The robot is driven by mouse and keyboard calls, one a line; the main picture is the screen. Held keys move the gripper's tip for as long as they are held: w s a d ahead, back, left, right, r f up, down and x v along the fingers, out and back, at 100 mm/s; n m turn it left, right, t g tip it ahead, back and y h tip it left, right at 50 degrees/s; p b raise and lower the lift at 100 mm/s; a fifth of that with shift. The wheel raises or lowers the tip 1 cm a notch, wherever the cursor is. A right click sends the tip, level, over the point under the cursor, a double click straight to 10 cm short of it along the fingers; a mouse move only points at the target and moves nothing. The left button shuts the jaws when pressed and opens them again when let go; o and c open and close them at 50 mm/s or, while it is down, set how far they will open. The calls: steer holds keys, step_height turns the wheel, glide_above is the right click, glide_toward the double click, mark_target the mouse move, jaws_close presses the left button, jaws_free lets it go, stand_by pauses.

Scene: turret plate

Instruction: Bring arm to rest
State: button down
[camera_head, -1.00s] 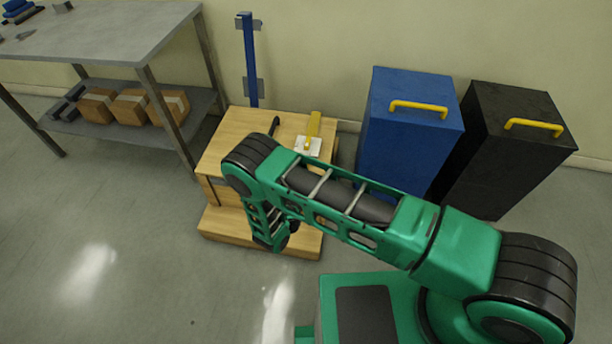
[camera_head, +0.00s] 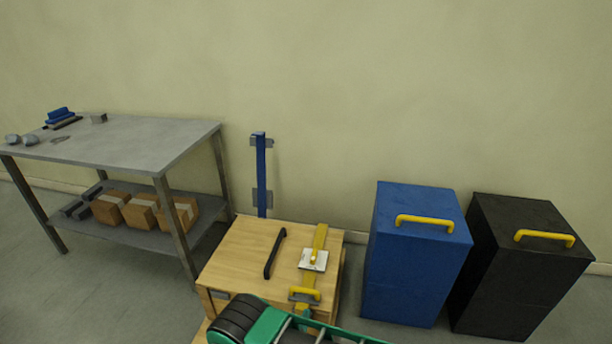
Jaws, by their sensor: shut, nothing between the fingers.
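My green arm shows only as a piece at the bottom edge, with a black ribbed joint (camera_head: 236,318) at its left end, in front of the wooden cabinet (camera_head: 243,245). The rest of my arm is below the picture, and my gripper is not in view. On the cabinet top, a white plate (camera_head: 307,265) with a yellow piece on it lies across a yellow bar (camera_head: 320,236). A black handle (camera_head: 275,253) is to its left. A yellow handle (camera_head: 305,294) is at the near edge, close above my arm.
A blue bin (camera_head: 415,260) and a black bin (camera_head: 520,275) with yellow handles stand at the right. A grey metal table (camera_head: 130,140) with boxes on its lower shelf is at the left. A blue post (camera_head: 261,175) stands against the wall behind the cabinet.

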steer(key=w+d+r+m+g+h, duration=0.3)
steer(key=w+d+r+g, duration=0.15)
steer(key=d+r, duration=0.65)
steer(key=w+d+r+m+g+h, duration=0.25)
steer(key=w+d+r, duration=0.25)
steer(key=d+r, duration=0.6)
steer(key=s+d+r+g, duration=0.3)
steer(key=d+r, duration=0.5)
steer(key=r, duration=0.3)
steer(key=s+d+r+g+y, duration=0.4)
steer(key=s+d+r, duration=0.8)
steer(key=s, duration=0.3)
steer(key=s+r+n+y, duration=0.1)
steer(key=s+r+y, duration=0.1)
steer(key=s, duration=0.9)
steer(key=s+a+r+y, duration=0.1)
steer(key=s+r+y, duration=0.2)
steer(key=s, duration=0.9)
steer(key=shift+r+n, duration=0.35)
steer(key=shift+r, duration=0.45)
steer(key=shift+s, duration=0.1)
